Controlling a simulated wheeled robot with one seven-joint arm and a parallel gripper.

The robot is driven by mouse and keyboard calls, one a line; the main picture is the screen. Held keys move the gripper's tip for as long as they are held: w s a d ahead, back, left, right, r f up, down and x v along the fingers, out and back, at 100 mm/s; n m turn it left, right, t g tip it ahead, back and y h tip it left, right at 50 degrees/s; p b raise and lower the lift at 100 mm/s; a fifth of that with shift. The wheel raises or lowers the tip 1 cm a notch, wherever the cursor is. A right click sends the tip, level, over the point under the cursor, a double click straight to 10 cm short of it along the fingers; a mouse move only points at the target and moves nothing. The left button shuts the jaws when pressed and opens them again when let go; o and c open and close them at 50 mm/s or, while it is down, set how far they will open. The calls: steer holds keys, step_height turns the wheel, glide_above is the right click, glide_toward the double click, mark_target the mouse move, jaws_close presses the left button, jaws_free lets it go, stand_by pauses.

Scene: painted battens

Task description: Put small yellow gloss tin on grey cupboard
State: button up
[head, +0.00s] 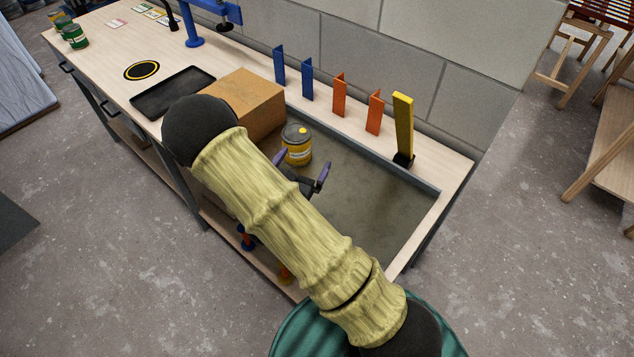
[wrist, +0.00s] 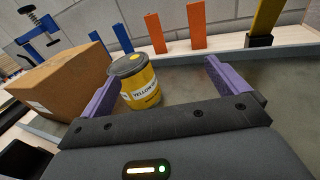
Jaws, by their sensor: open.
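The small yellow tin (head: 297,148) has a dark grey lid with a yellow dot. It stands upright in the sunken grey tray of the bench, beside a cardboard box. In the wrist view the tin (wrist: 141,86) shows part of the label "YELLOW", close to my left finger. My gripper (head: 302,167) has purple fingers and is open and empty, just on the near side of the tin. In the wrist view my gripper (wrist: 161,72) has a wide gap right of the tin. I cannot identify a grey cupboard for certain in either view.
The cardboard box (head: 243,102) stands close left of the tin. Blue and orange angle pieces (head: 339,95) and a yellow upright batten (head: 403,125) line the back ledge. A black tray (head: 173,92) and green tins (head: 75,36) are further left. The sunken tray's right part is clear.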

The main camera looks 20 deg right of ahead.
steer(key=s+d+r+m+g, duration=0.1)
steer(key=s+d+m+g, duration=0.4)
steer(key=s+m+g, duration=0.25)
steer(key=s+d+r+m+g, duration=0.2)
steer(key=s+d+m+g, duration=0.45)
steer(key=s+m, duration=0.2)
steer(key=s+a+r+m+t+y, duration=0.1)
steer(key=a+r+m+t+y, duration=0.1)
steer(key=a+r+m+y, duration=0.3)
steer(key=a+m+y, duration=0.4)
steer(key=m+y, duration=0.1)
steer(key=m, duration=0.1)
steer(key=shift+s+r+m+t+y, duration=0.15)
steer(key=shift+s+m+t+y, duration=0.1)
steer(key=shift+m+t+y, duration=0.15)
